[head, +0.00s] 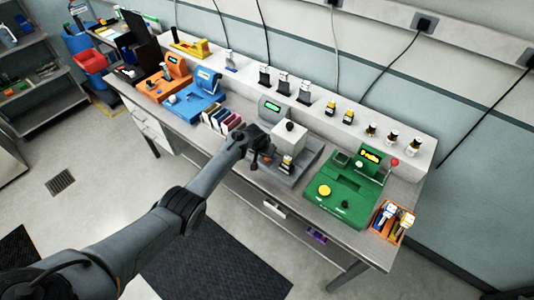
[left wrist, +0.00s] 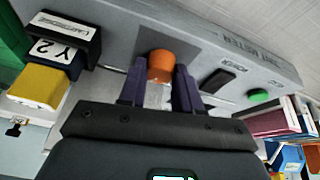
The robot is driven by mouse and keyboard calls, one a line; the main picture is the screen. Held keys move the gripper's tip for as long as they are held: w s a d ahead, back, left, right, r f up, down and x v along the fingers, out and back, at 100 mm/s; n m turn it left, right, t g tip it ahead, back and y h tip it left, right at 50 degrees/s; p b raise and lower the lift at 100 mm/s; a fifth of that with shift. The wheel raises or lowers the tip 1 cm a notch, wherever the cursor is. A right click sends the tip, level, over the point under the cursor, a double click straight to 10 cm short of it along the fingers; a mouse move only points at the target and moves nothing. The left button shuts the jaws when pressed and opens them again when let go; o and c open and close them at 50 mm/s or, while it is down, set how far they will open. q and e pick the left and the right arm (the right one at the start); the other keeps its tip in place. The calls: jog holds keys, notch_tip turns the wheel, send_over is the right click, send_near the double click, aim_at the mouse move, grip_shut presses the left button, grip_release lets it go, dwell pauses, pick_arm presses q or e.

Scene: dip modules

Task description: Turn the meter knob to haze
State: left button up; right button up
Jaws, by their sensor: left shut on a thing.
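The meter is a grey unit (head: 312,160) with a green-lit display (head: 272,106), in the middle of the bench in the head view. Its front panel (left wrist: 215,50) fills the left wrist view. An orange knob (left wrist: 160,64) stands on that panel, between the two purple fingers of my left gripper (left wrist: 160,78), which is shut on it. In the head view my left gripper (head: 262,162) is at the meter's front left edge and hides the knob. The knob's setting cannot be read. My right gripper is not in view.
The panel also has a black switch (left wrist: 216,80) and a green button (left wrist: 258,96). A yellow-and-black cartridge (left wrist: 40,85) sits at its left in the wrist view. Coloured cases (head: 222,120), a blue device (head: 195,97) and a green device (head: 345,195) flank the meter.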

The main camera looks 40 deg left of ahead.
pick_arm(q)
jog(key=shift+a+m+h+b, duration=0.1)
jog(key=shift+m+h+b, duration=0.75)
jog(key=shift+m, duration=1.25)
jog(key=o, duration=0.7)
jog(key=shift+o, duration=0.2)
jog(key=shift+r+p, duration=0.35)
jog(key=shift+r, duration=0.1)
jog(key=p+v, duration=0.4)
jog(key=v, duration=0.6)
